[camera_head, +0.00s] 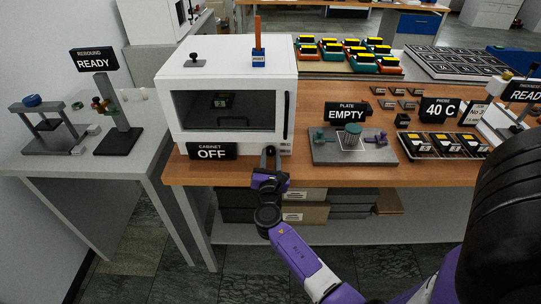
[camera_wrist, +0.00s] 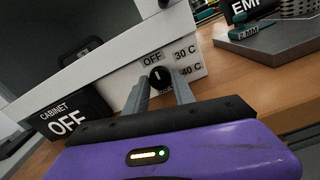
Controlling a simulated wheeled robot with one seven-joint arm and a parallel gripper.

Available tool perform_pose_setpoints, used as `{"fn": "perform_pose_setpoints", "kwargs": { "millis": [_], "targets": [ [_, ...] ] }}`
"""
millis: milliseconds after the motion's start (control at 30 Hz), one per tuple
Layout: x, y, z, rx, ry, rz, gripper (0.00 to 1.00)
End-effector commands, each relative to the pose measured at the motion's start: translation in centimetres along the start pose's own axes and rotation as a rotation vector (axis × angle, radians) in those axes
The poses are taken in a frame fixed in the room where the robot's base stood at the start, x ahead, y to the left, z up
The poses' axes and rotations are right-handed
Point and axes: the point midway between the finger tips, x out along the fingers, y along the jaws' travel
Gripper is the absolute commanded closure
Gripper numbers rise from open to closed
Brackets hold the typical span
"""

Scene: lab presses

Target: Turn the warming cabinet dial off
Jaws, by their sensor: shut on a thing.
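The warming cabinet (camera_head: 228,68) is a white box with a dark window, standing on the wooden bench. Its black dial (camera_wrist: 159,77) is on the lower right of the front, with labels OFF, 30 C and 40 C around it. The dial's white mark stands close to upright in the wrist view. A black sign (camera_head: 211,151) in front of the cabinet reads CABINET OFF. My gripper (camera_head: 270,151) is at the cabinet's lower right front. In the wrist view its grey fingers (camera_wrist: 160,88) are on both sides of the dial, shut on it.
A grey plate (camera_head: 326,155) with a PLATE EMPTY sign (camera_head: 346,113) lies to the right of the cabinet. A side table (camera_head: 50,163) with a small press is at the left.

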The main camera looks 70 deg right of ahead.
Motion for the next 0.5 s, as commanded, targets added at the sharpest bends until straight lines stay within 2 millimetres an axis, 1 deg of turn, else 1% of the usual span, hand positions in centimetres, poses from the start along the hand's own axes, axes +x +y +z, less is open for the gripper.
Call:
{"fn": "perform_pose_setpoints", "kwargs": {
  "millis": [200,500],
  "targets": [
    [-0.06,0.05,-0.16,-0.032,0.003,0.002,1.00],
    [-0.06,0.04,-0.17,-0.035,0.003,0.002,1.00]
  ]
}}
